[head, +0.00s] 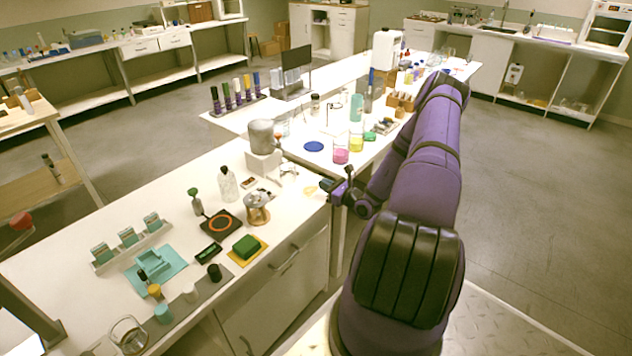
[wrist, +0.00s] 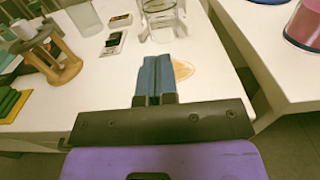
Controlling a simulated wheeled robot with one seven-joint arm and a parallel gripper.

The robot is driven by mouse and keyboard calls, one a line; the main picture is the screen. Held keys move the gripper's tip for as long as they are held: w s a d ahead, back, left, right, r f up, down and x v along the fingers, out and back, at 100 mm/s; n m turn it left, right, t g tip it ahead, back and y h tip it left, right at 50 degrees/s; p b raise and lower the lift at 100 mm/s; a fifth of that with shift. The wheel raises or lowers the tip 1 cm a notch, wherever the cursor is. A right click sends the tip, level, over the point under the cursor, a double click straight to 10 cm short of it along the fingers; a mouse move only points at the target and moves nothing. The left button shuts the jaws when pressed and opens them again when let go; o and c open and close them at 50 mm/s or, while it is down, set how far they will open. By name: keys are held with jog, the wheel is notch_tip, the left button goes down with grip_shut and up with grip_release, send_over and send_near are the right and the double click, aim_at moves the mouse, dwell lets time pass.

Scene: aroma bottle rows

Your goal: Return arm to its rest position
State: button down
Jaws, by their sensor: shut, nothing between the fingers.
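My gripper (head: 329,186) is at the right edge of the near white table, at the end of my purple arm, which reaches forward from the right side of the head view. In the wrist view my gripper (wrist: 154,70) has its two blue fingers pressed together with nothing between them. The fingers point over the white tabletop (wrist: 105,85), beside a flat orange round piece (wrist: 184,71). How high the fingers are above the table is hard to tell.
A clear glass (wrist: 163,24) is just beyond the fingers. A wooden stand (head: 257,208) and a green block (head: 246,245) are left of my gripper. A pink-filled beaker (head: 341,151) is on the table behind. The floor (head: 530,190) at right is clear.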

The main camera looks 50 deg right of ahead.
jog(key=shift+s, duration=0.45)
jog(key=shift+r, duration=0.1)
jog(key=a+r+n+g+y, duration=0.5)
jog(key=a+r+n+g, duration=0.2)
jog(key=a+r+n, duration=0.7)
jog(key=a+r+n+g+y, duration=0.4)
jog(key=a+r+n+g, duration=0.3)
jog(key=a+r, duration=0.75)
jog(key=s+a+r+n+g+h, duration=0.1)
jog(key=s+a+r+n+h, duration=0.25)
jog(key=s+r, duration=0.3)
jog(key=s+a+r+n+g+h, duration=0.2)
jog(key=s+a+r+n, duration=0.25)
jog(key=r, duration=0.35)
jog(key=s+r+n+t+h, duration=0.2)
jog(key=s+r+n, duration=0.1)
jog(key=s, duration=0.4)
jog(key=s+r+n+t+h, duration=0.2)
jog(key=s+r+n+h, duration=0.1)
jog(key=s, duration=0.4)
jog(key=shift+s+a+r, duration=0.25)
jog(key=shift+s+r, duration=0.1)
jog(key=shift+r, duration=0.05)
